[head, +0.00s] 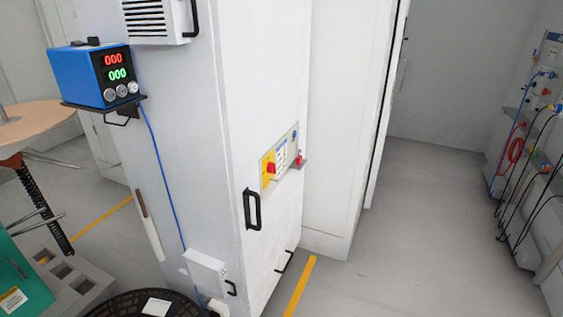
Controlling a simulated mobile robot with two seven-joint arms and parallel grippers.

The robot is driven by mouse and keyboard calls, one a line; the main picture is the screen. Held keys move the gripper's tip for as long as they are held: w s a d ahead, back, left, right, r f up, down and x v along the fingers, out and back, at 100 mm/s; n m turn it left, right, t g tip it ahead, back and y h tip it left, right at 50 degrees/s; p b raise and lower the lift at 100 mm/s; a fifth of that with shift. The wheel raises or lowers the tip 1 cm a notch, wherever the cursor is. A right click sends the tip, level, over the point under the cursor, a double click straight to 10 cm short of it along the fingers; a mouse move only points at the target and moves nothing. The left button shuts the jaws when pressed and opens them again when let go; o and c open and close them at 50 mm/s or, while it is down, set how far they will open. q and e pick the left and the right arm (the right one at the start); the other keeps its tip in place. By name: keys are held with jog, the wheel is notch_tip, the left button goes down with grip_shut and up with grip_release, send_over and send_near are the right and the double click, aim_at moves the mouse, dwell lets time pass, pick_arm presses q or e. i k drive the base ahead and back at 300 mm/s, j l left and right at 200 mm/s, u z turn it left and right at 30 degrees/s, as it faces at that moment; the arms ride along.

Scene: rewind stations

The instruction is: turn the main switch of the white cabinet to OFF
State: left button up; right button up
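The white cabinet (264,100) stands in the middle of the head view. A small panel (281,157) is mounted on its front face. The main switch (270,169) is a red knob on a yellow plate at the panel's left end. The knob is too small to tell which position it points to. A black handle (252,209) sits on the cabinet front below and left of the switch. Neither of my grippers shows in the head view.
A blue power supply (93,74) with red and green digits sits on a bracket on the cabinet's left side. A white box (205,272) is low on that side. Panels with cables (525,150) stand at the right. The floor (405,235) between is clear.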

aim_at(271, 168)
jog(key=i+l+u, duration=0.1)
jog(key=i+l, duration=0.4)
jog(key=l, duration=0.15)
jog(key=i+l+u, duration=0.15)
jog(key=i+l, duration=0.35)
jog(key=l, duration=0.15)
jog(key=i+l+u, duration=0.15)
jog(key=i+l, duration=0.35)
jog(key=l, duration=0.25)
jog(key=i+l+u, duration=0.15)
jog(key=l, duration=0.25)
jog(key=i+j, duration=0.05)
